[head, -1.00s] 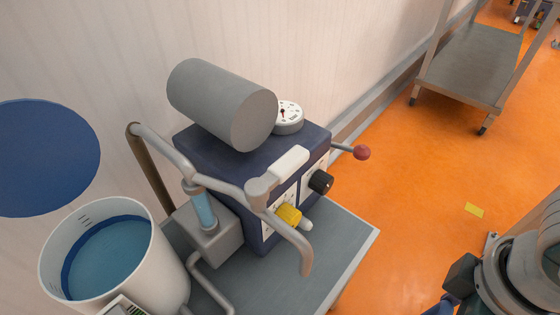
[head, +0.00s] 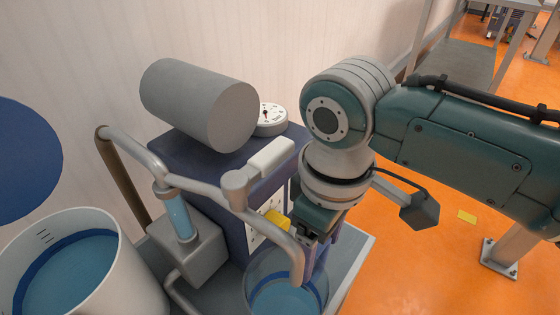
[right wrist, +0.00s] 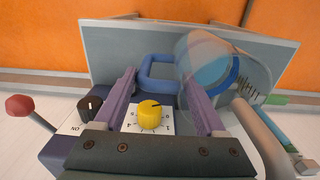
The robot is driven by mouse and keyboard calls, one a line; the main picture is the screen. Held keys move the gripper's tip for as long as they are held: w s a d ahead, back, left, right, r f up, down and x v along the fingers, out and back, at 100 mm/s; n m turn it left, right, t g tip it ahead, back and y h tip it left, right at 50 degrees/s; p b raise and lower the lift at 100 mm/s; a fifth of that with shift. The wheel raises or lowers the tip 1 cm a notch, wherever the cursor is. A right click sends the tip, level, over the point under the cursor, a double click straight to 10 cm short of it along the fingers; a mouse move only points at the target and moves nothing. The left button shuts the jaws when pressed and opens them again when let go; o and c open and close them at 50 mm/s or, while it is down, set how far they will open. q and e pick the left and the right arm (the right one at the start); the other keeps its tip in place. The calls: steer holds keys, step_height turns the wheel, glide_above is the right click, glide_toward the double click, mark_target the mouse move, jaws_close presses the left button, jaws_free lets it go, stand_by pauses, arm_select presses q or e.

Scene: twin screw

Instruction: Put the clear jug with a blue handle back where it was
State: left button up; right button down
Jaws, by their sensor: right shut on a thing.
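The clear jug (head: 258,283) holds blue liquid and is at the front of the blue machine, below the bent grey spout, over the grey table. It also shows in the right wrist view (right wrist: 212,62), with its blue handle (right wrist: 160,58) between my fingertips. My right gripper (head: 309,268) points down at the jug's right side and is shut on the handle; its fingers also show in the right wrist view (right wrist: 160,82). The jug's base is cut off in the head view, so I cannot tell whether it touches the table. My left gripper is not in view.
The blue machine (head: 203,172) carries a grey cylinder (head: 200,105), a white dial (head: 271,119) and a yellow knob (right wrist: 149,115). A white bucket of blue liquid (head: 125,285) stands at left. The bent spout (head: 283,238) is close to my gripper. The orange floor (head: 395,265) is open at right.

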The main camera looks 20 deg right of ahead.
steer(key=shift+w+f, duration=0.15)
steer(key=shift+f, duration=0.55)
steer(key=shift+s, duration=0.2)
steer(key=shift+f, duration=0.2)
jaws_free()
